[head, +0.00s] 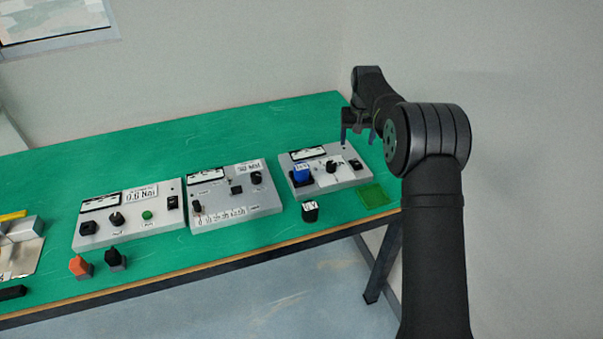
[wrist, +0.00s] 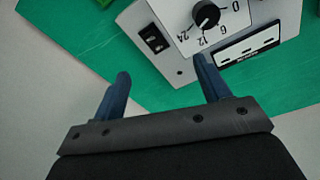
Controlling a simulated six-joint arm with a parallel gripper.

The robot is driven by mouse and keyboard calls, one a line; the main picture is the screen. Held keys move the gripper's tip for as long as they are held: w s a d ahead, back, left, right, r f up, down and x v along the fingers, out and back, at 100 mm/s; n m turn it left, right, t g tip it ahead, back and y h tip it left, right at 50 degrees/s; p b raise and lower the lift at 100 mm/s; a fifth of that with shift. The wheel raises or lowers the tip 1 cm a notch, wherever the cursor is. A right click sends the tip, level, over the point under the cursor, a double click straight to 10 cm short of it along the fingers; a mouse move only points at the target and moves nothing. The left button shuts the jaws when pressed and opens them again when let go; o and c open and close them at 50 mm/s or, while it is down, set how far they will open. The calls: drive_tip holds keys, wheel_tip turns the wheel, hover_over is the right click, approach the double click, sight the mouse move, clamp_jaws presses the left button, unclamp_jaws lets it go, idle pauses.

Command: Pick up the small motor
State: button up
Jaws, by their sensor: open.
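Two things look like motors, and I cannot tell for sure which is the small motor. A small black cylinder with a white label (head: 310,212) stands on the green table at its front edge, before the right panel. A blue block with a white label (head: 301,174) sits on the left part of the right grey panel (head: 342,179). My gripper (head: 358,138) is open and empty, above the back right of that panel. In the wrist view, my gripper's two blue fingers (wrist: 163,77) are apart, with only table and panel edge beyond them. Neither motor-like thing shows there.
The right panel's black dial (wrist: 206,15) and rocker switch (wrist: 154,39) show in the wrist view. Two more panels (head: 234,190) (head: 128,214) stand left. Orange (head: 80,266) and black (head: 115,259) connectors lie near the front edge. The table's back is clear.

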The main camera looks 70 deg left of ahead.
drive_tip(key=s+r+n+h, duration=0.1)
drive_tip(key=s+r+n, duration=0.35)
drive_tip(key=s, duration=0.35)
drive_tip(key=s+r+n, duration=0.3)
drive_tip(key=s+r, duration=0.2)
drive_tip(key=s, duration=0.3)
hover_over(301, 166)
drive_tip(key=w+d, duration=0.1)
drive_tip(key=shift+g, duration=0.3)
drive_tip(key=f, duration=1.1)
drive_tip(key=shift+d+f, duration=0.2)
drive_tip(key=shift+f, duration=0.1)
drive_tip(key=f, duration=0.3)
drive_tip(key=s+a+f, duration=0.1)
drive_tip(key=shift+a+f, duration=0.1)
drive_tip(key=shift+f, duration=0.6)
drive_tip(key=shift+c, duration=0.4)
